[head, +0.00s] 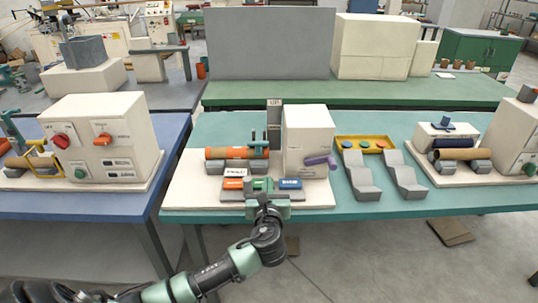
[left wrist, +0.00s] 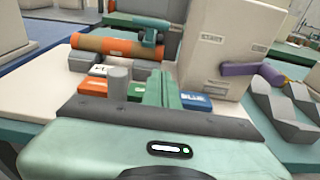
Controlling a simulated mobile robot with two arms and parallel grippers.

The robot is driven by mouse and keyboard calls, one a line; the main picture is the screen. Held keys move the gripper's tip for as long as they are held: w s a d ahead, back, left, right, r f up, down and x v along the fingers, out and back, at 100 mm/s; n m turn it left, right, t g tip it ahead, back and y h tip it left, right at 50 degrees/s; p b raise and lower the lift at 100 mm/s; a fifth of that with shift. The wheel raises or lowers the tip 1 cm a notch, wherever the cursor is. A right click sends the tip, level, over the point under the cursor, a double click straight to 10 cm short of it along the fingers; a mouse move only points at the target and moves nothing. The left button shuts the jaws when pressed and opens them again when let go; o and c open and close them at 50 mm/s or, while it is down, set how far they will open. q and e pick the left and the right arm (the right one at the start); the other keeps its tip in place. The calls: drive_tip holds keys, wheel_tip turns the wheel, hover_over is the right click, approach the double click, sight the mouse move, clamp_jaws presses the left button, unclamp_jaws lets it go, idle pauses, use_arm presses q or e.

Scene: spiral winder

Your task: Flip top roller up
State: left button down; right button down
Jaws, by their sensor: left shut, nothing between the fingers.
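The winder in front of me has an orange roller (head: 236,153) lying across grey blocks; it also shows in the left wrist view (left wrist: 118,46). A teal handle-like part (head: 258,144) stands at the roller's right end; it shows in the left wrist view (left wrist: 150,36). I cannot tell which part is the top roller. My left gripper (head: 263,188) is shut and empty, at the front of the winder by the coloured buttons, apart from the roller. Its closed fingers (left wrist: 160,88) hide part of the button row in the left wrist view. My right gripper is not in view.
A white housing (head: 308,140) with a purple lever (head: 318,160) stands right of the roller. Orange (head: 233,184) and blue (head: 290,184) buttons sit in front. Grey angled blocks (head: 360,176) and a yellow tray (head: 366,144) lie further right. Another machine (head: 100,130) is at left.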

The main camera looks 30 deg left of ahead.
use_arm(q)
drive_tip(key=shift+w+a, duration=0.3)
drive_tip(key=shift+w, duration=0.2)
drive_tip(key=x, duration=0.8)
drive_tip(key=shift+w+a+f, duration=0.1)
drive_tip(key=shift+w+f, duration=0.1)
drive_tip(key=r, duration=0.1)
drive_tip(key=w+r+p, duration=0.1)
drive_tip(key=a+r, duration=0.1)
drive_tip(key=shift+w+r, duration=0.3)
drive_tip(key=shift+r, duration=0.05)
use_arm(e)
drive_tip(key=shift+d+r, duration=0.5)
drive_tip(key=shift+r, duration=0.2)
use_arm(q)
drive_tip(key=shift+r+p, duration=0.1)
drive_tip(key=shift+p, duration=0.25)
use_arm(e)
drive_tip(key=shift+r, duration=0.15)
